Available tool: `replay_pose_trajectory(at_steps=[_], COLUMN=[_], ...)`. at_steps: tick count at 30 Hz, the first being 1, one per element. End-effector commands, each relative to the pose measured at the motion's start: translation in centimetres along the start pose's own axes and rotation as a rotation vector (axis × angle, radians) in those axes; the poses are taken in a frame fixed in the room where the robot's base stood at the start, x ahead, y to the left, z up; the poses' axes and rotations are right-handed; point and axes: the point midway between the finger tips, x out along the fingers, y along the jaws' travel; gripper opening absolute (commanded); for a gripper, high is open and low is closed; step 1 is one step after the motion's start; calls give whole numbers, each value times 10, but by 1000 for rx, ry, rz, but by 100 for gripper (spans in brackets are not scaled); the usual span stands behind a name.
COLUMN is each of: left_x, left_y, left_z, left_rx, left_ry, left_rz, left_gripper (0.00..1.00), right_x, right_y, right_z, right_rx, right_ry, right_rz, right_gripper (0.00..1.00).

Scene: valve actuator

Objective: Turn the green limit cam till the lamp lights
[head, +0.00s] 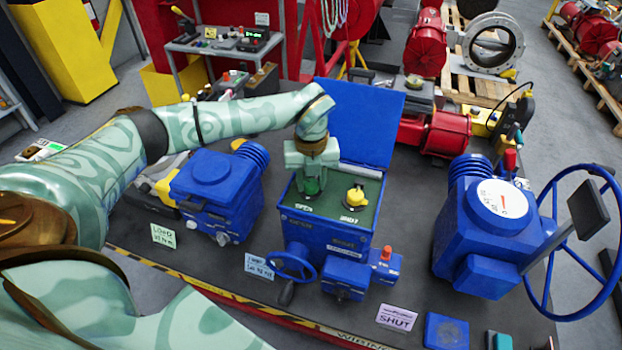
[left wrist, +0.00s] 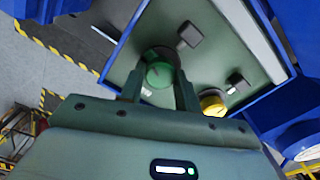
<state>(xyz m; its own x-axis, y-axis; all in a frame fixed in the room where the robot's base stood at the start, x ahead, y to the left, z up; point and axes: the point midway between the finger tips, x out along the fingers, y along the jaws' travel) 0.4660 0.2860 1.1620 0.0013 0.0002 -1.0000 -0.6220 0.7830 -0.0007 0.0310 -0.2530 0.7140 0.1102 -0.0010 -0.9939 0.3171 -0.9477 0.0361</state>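The green limit cam (head: 311,187) stands on the green plate inside the open blue actuator box (head: 330,232). It also shows in the left wrist view as a round green disc (left wrist: 160,68). My left gripper (head: 313,172) points down over it from above. In the left wrist view its two fingers (left wrist: 159,88) stand on either side of the cam, which fills the gap between them. A yellow cam (head: 355,196) sits to the right, clear of the fingers. A red domed part (head: 386,254) on a small blue box may be the lamp; I cannot tell whether it is lit. My right gripper is out of view.
The raised blue lid (head: 362,120) stands behind the box. A blue handwheel (head: 292,266) is on its front. A blue gauge unit (head: 490,238) with a large handwheel stands right, another blue unit (head: 217,190) left. A "SHUT" card (head: 397,318) lies in front.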

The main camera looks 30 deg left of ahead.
Motion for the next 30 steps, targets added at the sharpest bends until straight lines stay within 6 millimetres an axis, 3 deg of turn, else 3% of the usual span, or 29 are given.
replay_pose_trajectory(at_steps=[14,30], left_x=[-2,-4], left_y=[0,1], left_z=[0,1], left_rx=[75,533], left_ry=[1,-1], left_rz=[0,0], left_gripper=[10,10], right_x=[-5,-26], right_y=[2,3], right_z=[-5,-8], right_rx=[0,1], right_ry=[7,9], right_rz=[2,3], right_gripper=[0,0])
